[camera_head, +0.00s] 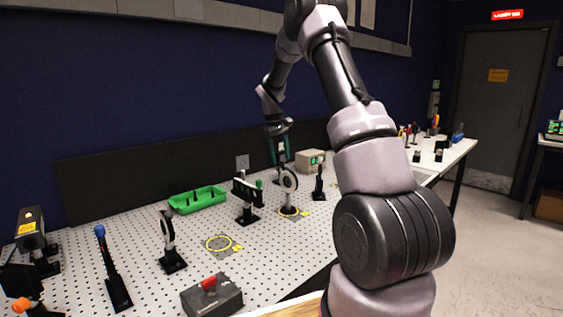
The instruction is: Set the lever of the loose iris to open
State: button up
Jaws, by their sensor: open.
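A round iris-like ring mount (289,181) on a dark post stands upright at a yellow ring mark on the perforated bench. I take it to be the loose iris; its lever is too small to make out. My gripper (280,160) points down with teal fingers apart, just above and slightly left of the mount's top. Whether it touches the mount cannot be told. A second round mount (167,231) stands on a dark base nearer the front left.
An empty yellow ring mark (220,244) lies mid-bench. A dark post-mounted holder (246,192) stands left of the iris, and another post (319,184) right. A green tray (197,201) sits behind. A red-switched box (212,296) and blue-topped post (108,262) stand in front.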

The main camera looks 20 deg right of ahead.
aim_at(282, 166)
jog(key=shift+d+f, duration=0.2)
jog(key=shift+f, duration=1.05)
grip_shut()
dwell(0.5)
